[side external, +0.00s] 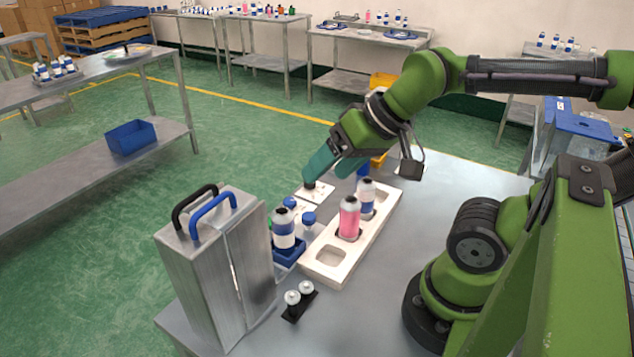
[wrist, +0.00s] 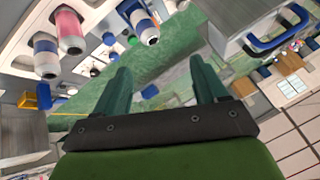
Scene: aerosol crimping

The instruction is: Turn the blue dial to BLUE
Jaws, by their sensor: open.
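My gripper (side external: 322,165) hangs at the far side of the table, its teal fingers pointing down toward a white plate (side external: 322,193). A dark round knob (side external: 310,185) shows on that plate, just under the fingertips. I cannot tell whether they touch, and I cannot read any marking there. In the wrist view my gripper (wrist: 155,85) has its two fingers spread wide with nothing between them. Two small blue round tops (side external: 290,203) and (side external: 308,218) stand beside the white rack. I cannot tell for sure which part is the blue dial.
A white rack (side external: 330,272) holds a pink bottle (side external: 349,218) and a blue-and-white bottle (side external: 366,197). Another such bottle (side external: 283,228) stands in a blue holder (side external: 289,252). A metal box (side external: 215,265) with black and blue handles stands at the front left. Two small silver pieces sit on a black stand (side external: 299,303).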

